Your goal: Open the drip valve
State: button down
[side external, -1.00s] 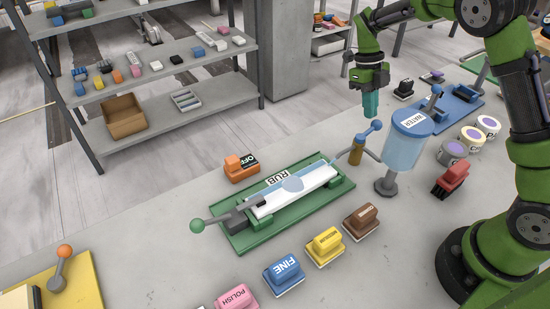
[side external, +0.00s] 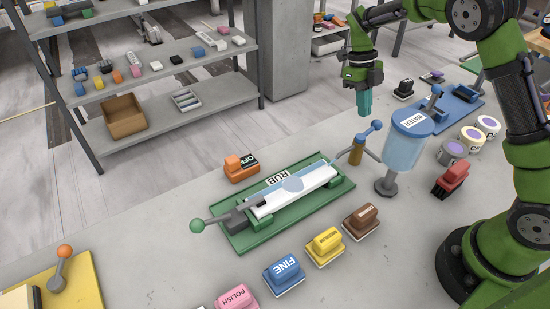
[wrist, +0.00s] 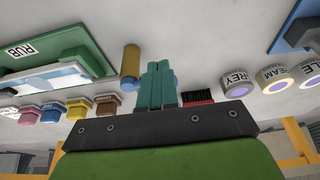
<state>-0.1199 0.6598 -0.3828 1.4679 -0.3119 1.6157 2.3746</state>
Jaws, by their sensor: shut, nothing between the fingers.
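The drip valve has a brass-coloured body (side external: 356,154) with a grey lever ending in a blue ball (side external: 376,125), tilted up to the right. It stands just left of the blue WATER tank (side external: 404,150). A thin light-blue spout or line runs from the valve toward the white slab (side external: 290,193), which has a pale blue patch. My gripper (side external: 364,112) has teal fingers, shut and empty, pointing down above and slightly left of the blue ball, apart from it. In the wrist view the fingers (wrist: 160,82) are together, with the brass body (wrist: 130,68) beside them on the left.
The slab lies in a green clamp tray (side external: 250,238) marked RUB. An orange block (side external: 240,168) with an OFF label sits behind it. Yellow (side external: 325,246), brown (side external: 360,222), blue and pink blocks line the front. A red brush (side external: 451,179) and several round pots are right of the tank.

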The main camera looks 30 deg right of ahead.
jog(key=w+r, duration=0.6)
jog(key=r, duration=0.4)
jog(key=s+a+r+n+t, duration=0.1)
jog(key=s+a+n+t, duration=0.2)
jog(key=s+n, duration=0.5)
jog(key=s+a+r+n+t+y, duration=0.1)
jog(key=s+a+r+n+t, duration=0.1)
jog(key=s+n, duration=0.6)
jog(key=s+a+r+n+t+y, duration=0.1)
jog(key=s+a+n+t, duration=0.4)
jog(key=n, duration=1.1)
jog(key=s, duration=0.3)
jog(key=shift+s+r+t, duration=0.3)
jog(key=shift+s+r, duration=0.05)
jog(key=shift+r, duration=0.05)
